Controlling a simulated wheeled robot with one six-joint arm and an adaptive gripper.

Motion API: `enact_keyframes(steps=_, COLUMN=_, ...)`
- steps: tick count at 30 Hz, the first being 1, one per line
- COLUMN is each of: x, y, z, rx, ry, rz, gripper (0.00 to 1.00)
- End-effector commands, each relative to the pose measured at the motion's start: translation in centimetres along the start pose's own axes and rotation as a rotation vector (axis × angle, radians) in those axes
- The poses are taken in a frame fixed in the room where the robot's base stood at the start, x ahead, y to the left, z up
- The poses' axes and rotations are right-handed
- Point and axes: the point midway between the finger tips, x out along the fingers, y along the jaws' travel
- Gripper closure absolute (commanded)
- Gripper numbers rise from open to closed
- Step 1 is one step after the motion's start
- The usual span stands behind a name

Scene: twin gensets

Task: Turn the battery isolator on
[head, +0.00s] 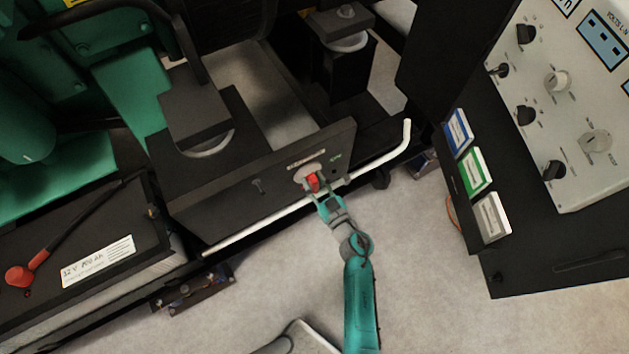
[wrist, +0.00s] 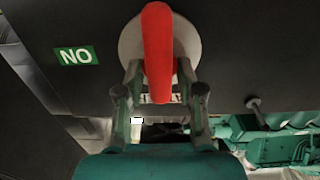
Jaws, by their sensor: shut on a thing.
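The battery isolator is a red handle (head: 313,182) on a pale round plate (head: 308,172), set in a dark panel (head: 230,190). In the wrist view the red handle (wrist: 157,50) stands upright in the picture in front of its round plate (wrist: 126,45). A green label (wrist: 76,56) sits to its left and reads "NO" in that view. My gripper (head: 318,190) is at the handle in the head view. In the wrist view my gripper (wrist: 158,88) has one finger on each side of the handle's lower part, shut on it.
A white rail (head: 270,220) runs along the panel's lower edge, close to my gripper. A battery (head: 95,260) with a red-capped terminal stands at the left. A control cabinet (head: 560,110) stands at the right.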

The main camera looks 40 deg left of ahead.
Motion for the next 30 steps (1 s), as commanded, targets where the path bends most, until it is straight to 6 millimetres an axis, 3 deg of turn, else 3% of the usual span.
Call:
enact_keyframes(steps=11, x=-0.02, y=-0.18, z=0.02, rx=-0.195, ry=0.000, rz=0.000, gripper=0.97)
enact_keyframes(steps=30, x=-0.03, y=-0.58, z=0.27, rx=-0.799, ry=0.000, rz=0.000, gripper=0.97)
